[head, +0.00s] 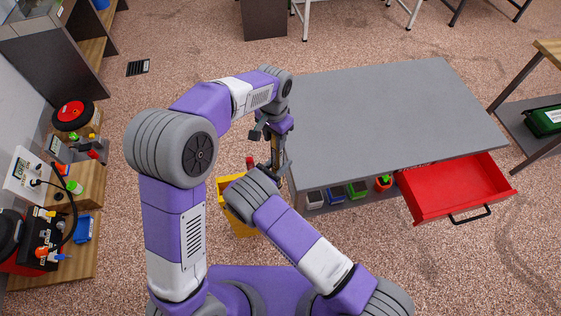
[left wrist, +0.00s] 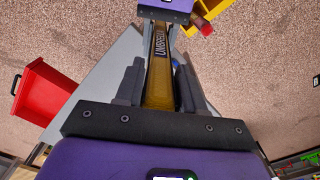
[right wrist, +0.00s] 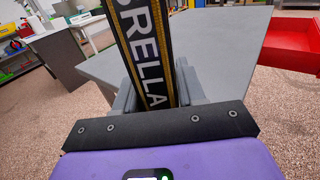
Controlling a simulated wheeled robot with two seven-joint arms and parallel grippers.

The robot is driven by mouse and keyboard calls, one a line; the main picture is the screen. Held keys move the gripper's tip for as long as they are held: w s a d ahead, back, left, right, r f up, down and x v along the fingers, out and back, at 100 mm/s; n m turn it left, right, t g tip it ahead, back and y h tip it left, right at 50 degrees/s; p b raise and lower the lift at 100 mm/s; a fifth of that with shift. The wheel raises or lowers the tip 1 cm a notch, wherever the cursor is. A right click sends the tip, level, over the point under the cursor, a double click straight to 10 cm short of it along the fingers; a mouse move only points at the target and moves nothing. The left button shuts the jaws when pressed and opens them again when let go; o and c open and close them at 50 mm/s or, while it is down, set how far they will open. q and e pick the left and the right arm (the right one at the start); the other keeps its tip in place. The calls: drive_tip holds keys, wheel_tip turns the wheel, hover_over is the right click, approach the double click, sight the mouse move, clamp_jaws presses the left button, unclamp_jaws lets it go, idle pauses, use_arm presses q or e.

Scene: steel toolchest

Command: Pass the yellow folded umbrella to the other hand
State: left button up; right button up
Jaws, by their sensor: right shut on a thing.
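The yellow folded umbrella (left wrist: 161,70), with a dark lettered band, is held upright off the left edge of the grey bench top; in the head view (head: 275,150) it is small and partly hidden by my arms. My right gripper (right wrist: 155,85) is shut on it, with lettering showing between the fingers. My left gripper (left wrist: 160,82) has its fingers on either side of the umbrella, spread apart with a gap showing. In the head view my left gripper (head: 270,133) is above my right one, which is mostly hidden behind its wrist.
The grey bench (head: 400,110) has a bare top and an open red drawer (head: 458,187) on its right front. Small bins (head: 335,193) stand on its lower shelf. A yellow container (head: 238,217) stands on the floor below my grippers. Cluttered shelves (head: 75,250) line the left.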

use_arm(q)
drive_tip(key=o, duration=0.5)
drive_tip(key=shift+r, duration=0.1)
